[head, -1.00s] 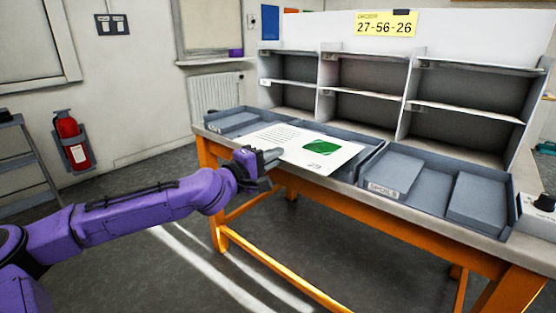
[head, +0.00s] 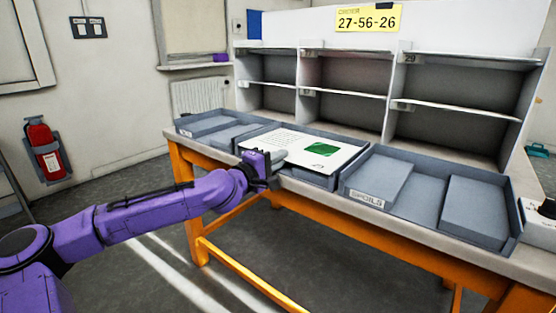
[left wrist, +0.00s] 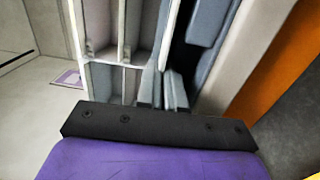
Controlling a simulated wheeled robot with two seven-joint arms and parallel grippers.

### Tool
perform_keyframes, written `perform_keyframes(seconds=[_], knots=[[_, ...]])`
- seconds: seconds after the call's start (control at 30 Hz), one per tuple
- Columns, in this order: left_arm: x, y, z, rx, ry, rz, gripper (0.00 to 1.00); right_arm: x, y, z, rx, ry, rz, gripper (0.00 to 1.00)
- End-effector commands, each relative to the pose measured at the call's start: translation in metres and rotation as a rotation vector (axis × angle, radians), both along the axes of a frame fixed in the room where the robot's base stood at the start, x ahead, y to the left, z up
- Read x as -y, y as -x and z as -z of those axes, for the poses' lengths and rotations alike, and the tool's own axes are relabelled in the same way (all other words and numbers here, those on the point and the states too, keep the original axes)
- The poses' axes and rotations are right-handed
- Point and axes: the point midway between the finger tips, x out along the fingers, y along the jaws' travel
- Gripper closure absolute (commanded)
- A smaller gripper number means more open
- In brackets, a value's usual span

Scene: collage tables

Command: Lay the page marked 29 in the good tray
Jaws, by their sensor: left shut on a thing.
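The page (head: 290,146), white with print and a green picture, lies flat in or just over the middle tray (head: 322,184); I cannot tell if it touches the tray's floor. Its number is too small to read now; a faint 29 shows in the earlier head view. My left gripper (head: 276,158) is shut on the page's near edge, at the tray's front wall. The middle tray's label is not visible. My right gripper is not in view.
The left tray (head: 190,133) has a label too small to read. A grey shelf unit (head: 345,88) stands behind, under a yellow card (head: 368,18) reading 27-56-26. The orange-framed table's front is clear.

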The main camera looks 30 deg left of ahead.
Motion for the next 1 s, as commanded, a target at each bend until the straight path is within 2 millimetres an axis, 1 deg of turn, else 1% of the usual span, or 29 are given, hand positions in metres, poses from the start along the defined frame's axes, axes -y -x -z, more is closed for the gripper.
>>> perform_keyframes(seconds=[0.03,0.07,0.37,0.4,0.47,0.5,0.8,0.87,0.97,1.0], knots=[[0.001,-0.001,0.007,0.0,-0.001,0.002,1.0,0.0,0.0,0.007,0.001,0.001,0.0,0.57],[0.002,-0.001,0.008,0.0,0.0,0.002,1.0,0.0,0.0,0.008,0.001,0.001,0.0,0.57],[0.002,-0.001,0.007,-0.001,0.001,0.003,1.0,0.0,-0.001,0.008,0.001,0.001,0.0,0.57],[0.002,-0.001,0.008,-0.001,0.001,0.003,0.87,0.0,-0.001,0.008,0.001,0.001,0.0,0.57],[0.002,-0.001,0.007,-0.001,0.001,0.002,0.67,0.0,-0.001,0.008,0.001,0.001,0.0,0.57],[0.001,-0.001,0.007,-0.001,0.001,0.002,0.63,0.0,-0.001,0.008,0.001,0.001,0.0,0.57],[0.0,0.001,0.008,-0.003,0.001,0.001,0.63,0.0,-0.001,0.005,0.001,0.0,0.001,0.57],[-0.001,0.006,0.007,-0.004,0.003,0.0,0.63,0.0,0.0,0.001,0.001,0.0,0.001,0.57],[-0.004,0.02,0.004,-0.004,0.01,-0.001,0.63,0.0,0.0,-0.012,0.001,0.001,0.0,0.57],[-0.003,0.028,0.003,-0.002,0.011,0.0,0.63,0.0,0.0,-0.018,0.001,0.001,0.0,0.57]])
